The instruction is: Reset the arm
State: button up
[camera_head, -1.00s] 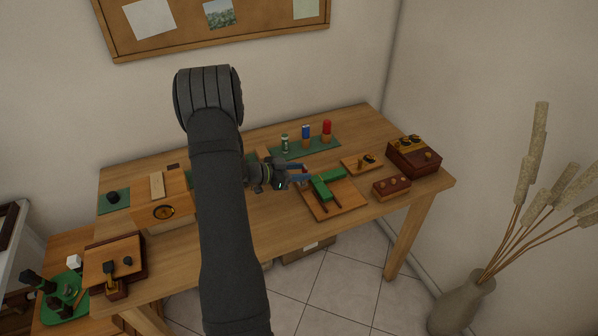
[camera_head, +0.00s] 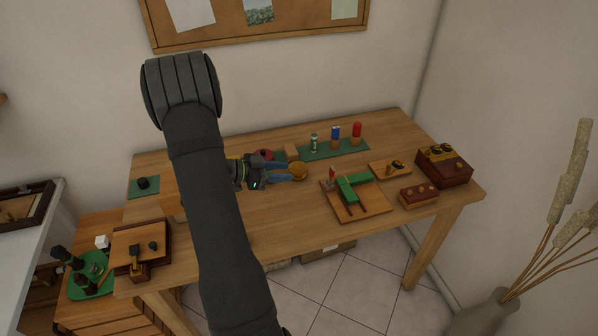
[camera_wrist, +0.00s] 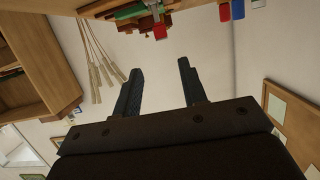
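My gripper (camera_head: 284,172) hovers over the middle of the table (camera_head: 270,218), left of the wooden board with the green clamp-like piece. In the wrist view its two dark fingers (camera_wrist: 160,72) stand apart with nothing between them. The gripper is open and empty. My arm hides part of the table's left half.
The green piece (camera_head: 354,187) lies on its board. Behind are a red-topped (camera_head: 357,130) and a blue-topped (camera_head: 335,133) piece on a green mat. Dark red boxes (camera_head: 445,168) stand at the right. A green tray (camera_head: 92,282) is at lower left. The table's front middle is clear.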

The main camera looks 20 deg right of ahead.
jog(key=shift+v, duration=1.1)
jog(key=x, duration=1.7)
jog(key=shift+d, duration=0.25)
jog(key=shift+a, duration=0.1)
